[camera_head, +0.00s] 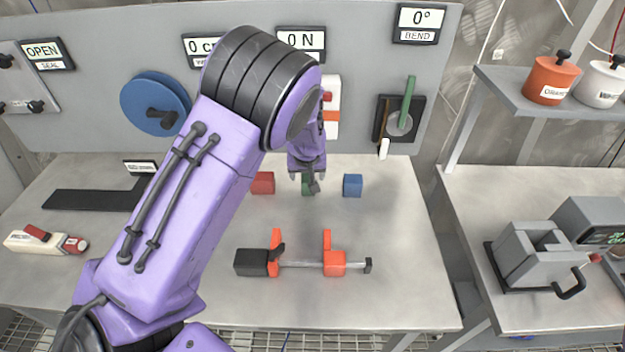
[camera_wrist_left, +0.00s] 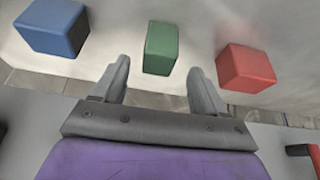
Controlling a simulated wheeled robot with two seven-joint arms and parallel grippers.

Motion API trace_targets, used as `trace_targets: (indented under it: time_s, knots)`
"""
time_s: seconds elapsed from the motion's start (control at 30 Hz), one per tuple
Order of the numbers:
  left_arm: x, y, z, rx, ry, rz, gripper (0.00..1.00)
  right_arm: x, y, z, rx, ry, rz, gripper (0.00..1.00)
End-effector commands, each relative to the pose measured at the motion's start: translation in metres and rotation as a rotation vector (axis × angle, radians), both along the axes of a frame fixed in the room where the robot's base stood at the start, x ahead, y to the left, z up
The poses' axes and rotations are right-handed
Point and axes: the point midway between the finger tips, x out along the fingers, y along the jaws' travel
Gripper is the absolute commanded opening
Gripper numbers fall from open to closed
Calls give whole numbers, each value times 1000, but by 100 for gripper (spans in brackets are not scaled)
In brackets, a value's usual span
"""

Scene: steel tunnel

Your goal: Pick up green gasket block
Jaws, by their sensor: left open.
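The green gasket block (camera_wrist_left: 161,48) lies on the steel table between a blue block (camera_wrist_left: 55,27) and a red block (camera_wrist_left: 245,67) in the left wrist view. In the head view the green block (camera_head: 307,184) is mostly hidden behind my left gripper (camera_head: 308,180). The red block (camera_head: 262,183) is to its left and the blue block (camera_head: 352,185) to its right. In the wrist view my left gripper (camera_wrist_left: 160,82) is open and empty, its fingers apart, with the green block ahead of the gap between them. My right gripper is not in view.
An orange and black clamp (camera_head: 300,262) lies on the table in front of the blocks. A panel (camera_head: 355,70) with a blue wheel (camera_head: 157,103) and a green lever (camera_head: 408,100) stands behind. A grey vise (camera_head: 535,255) sits on the right bench.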

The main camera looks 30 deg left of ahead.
Motion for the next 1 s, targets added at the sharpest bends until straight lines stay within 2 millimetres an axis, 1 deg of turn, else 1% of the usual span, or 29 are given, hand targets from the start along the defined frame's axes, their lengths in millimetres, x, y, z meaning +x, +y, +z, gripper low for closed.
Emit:
trace_targets:
  time_s: [0.07,0.23,0.3,0.4,0.6,0.67,0.7,0.73,0.77,0.8,1.0]
  knots:
    - [7,1,-9,1,5,-1,72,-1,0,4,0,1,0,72]
    - [18,5,-39,0,15,-2,72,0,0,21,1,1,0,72]
    - [23,7,-51,0,12,-2,72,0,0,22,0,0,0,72]
    - [26,9,-60,1,12,-5,72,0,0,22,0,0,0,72]
    - [27,9,-61,0,10,-4,72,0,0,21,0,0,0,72]
    - [27,9,-61,1,11,-4,53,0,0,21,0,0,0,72]
    - [26,9,-61,0,10,-4,40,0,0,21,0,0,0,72]
    - [26,9,-61,1,11,-4,30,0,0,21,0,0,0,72]
    - [26,9,-61,1,11,-4,20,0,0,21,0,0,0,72]
    - [26,9,-61,1,11,-4,14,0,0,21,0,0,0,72]
    - [26,9,-62,0,12,-4,14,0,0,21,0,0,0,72]
